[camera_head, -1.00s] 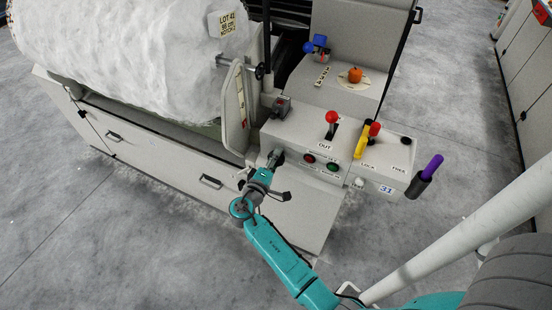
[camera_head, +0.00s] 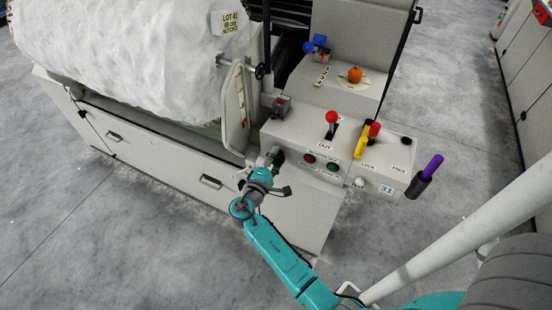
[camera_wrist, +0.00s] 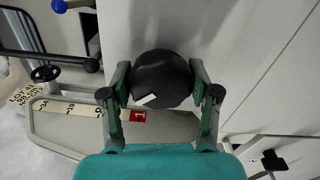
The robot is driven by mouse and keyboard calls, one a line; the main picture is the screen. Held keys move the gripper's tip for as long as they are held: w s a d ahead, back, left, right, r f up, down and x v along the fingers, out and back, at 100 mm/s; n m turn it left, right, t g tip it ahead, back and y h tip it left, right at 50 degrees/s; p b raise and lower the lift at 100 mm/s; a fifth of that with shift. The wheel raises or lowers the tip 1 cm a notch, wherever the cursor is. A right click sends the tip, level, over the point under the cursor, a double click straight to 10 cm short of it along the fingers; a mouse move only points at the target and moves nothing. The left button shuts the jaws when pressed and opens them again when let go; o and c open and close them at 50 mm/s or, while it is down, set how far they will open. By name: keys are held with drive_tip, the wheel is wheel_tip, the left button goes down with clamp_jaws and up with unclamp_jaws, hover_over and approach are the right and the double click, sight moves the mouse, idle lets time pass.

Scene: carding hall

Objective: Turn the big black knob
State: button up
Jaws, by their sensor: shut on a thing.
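The big black knob (camera_wrist: 162,72) is round, with a white mark on its lower left part in the wrist view. It is on the pale front face of the machine's control box. My gripper (camera_wrist: 160,84) has a finger on either side of the knob and is shut on it. In the head view my gripper (camera_head: 272,160) reaches the left end of the control box (camera_head: 312,132), and its fingers largely hide the knob.
A red-knobbed lever (camera_head: 332,117), a red button (camera_head: 309,158) and a green button (camera_head: 333,167) are to the right. Yellow (camera_head: 361,143) and purple (camera_head: 432,167) handles stand farther right. A pale hinged plate (camera_head: 235,108) is close on the left.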

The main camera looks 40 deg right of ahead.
drive_tip(key=o, duration=1.2)
drive_tip(key=shift+c, duration=0.2)
drive_tip(key=shift+a, duration=0.15)
drive_tip(key=v, duration=1.1)
drive_tip(key=shift+s+a, duration=0.15)
drive_tip(key=shift+a, duration=0.25)
